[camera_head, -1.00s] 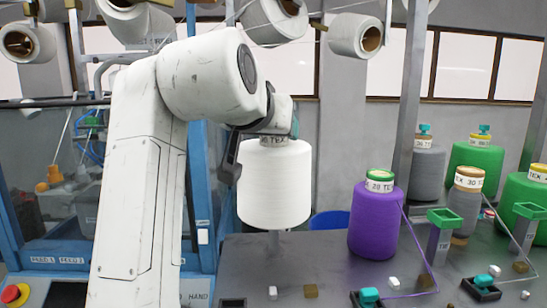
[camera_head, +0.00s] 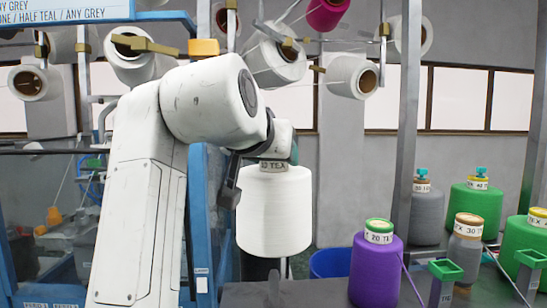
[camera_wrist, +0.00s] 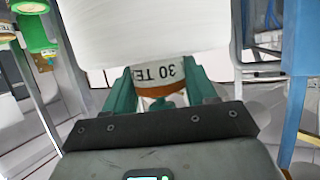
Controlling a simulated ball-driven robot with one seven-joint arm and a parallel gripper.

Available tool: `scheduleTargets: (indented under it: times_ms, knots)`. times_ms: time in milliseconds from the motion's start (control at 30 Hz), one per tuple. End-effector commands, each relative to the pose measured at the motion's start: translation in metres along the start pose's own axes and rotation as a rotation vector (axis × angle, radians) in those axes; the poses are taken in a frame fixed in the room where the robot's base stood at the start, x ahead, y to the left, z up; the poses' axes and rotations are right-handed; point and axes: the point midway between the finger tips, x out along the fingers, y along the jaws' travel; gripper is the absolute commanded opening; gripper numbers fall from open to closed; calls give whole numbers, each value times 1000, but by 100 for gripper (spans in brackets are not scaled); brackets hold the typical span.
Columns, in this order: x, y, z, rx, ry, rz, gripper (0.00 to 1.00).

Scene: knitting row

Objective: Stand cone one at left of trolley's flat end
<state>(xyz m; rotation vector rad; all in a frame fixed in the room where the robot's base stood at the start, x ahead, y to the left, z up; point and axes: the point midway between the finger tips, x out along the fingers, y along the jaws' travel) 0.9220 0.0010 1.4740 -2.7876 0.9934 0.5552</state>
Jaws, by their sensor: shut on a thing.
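A large white yarn cone (camera_head: 273,212) hangs upright from my gripper in the head view. Its neck label reads "30 TEX" in the wrist view (camera_wrist: 162,73). My gripper (camera_head: 276,162) is shut on the cone's neck, with teal fingers on both sides of it in the wrist view (camera_wrist: 160,92). A grey flat surface (camera_head: 320,296), perhaps the trolley top, lies below the cone. I cannot tell which end is the trolley's flat end.
A purple cone (camera_head: 376,270) stands to the right, with grey cones (camera_head: 465,252) and green cones (camera_head: 475,212) beyond. Upright metal posts rise on the right. A blue frame (camera_head: 205,220) is behind my arm. White cones hang overhead.

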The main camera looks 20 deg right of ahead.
Motion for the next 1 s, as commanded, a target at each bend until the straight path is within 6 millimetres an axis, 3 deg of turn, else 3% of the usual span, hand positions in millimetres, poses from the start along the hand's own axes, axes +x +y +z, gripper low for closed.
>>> scheduleTargets:
  times_ms: [100, 1000]
  knots:
    - [-6, 0, -15, 1, 4, 0, 0]
    - [-34, 0, -81, 2, 3, 0, 0]
